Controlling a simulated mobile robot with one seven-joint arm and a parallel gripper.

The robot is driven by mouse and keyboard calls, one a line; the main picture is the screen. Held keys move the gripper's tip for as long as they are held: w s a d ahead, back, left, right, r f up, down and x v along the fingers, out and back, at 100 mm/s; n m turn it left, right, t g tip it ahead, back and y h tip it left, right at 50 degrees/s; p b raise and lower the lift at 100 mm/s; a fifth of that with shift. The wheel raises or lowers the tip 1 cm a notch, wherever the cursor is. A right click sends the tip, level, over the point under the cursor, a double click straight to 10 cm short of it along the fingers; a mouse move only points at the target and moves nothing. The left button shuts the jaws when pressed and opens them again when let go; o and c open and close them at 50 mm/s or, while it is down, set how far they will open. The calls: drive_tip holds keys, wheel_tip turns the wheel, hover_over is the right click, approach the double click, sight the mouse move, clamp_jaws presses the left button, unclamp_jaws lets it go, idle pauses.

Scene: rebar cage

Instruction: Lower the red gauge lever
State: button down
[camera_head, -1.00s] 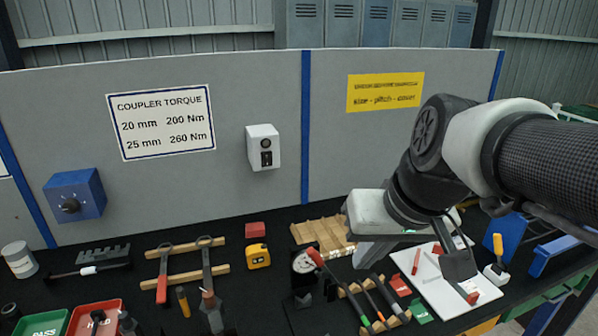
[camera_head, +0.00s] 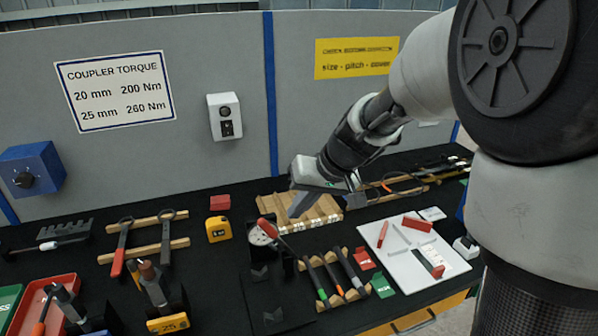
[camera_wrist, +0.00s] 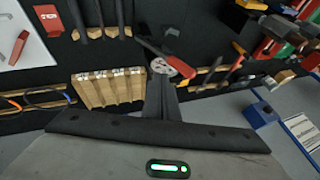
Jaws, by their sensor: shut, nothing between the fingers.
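The gauge (camera_head: 262,236) has a round white dial and stands on the black table, left of the wooden block. Its lever has a red handle (camera_head: 267,229), which tilts up to the left in the head view. In the wrist view the red handle (camera_wrist: 181,66) slants across beside the white dial (camera_wrist: 163,66). My gripper (camera_head: 297,209) is above the wooden block, to the right of the gauge and apart from the lever. In the wrist view its shut, empty fingers (camera_wrist: 162,84) point towards the gauge and partly cover its lower part.
The slatted wooden block (camera_head: 318,216) lies under my gripper. Tools with coloured ends rest in a wooden rack (camera_head: 336,285) in front right of the gauge. A yellow tape measure (camera_head: 218,229) is left of it. A white board (camera_head: 398,262) lies at the right.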

drive_tip(key=shift+a+f, duration=0.6)
drive_tip(key=shift+a, duration=0.35)
drive_tip(key=shift+a+f, duration=0.6)
drive_tip(key=shift+a, duration=0.3)
drive_tip(key=shift+p, duration=0.45)
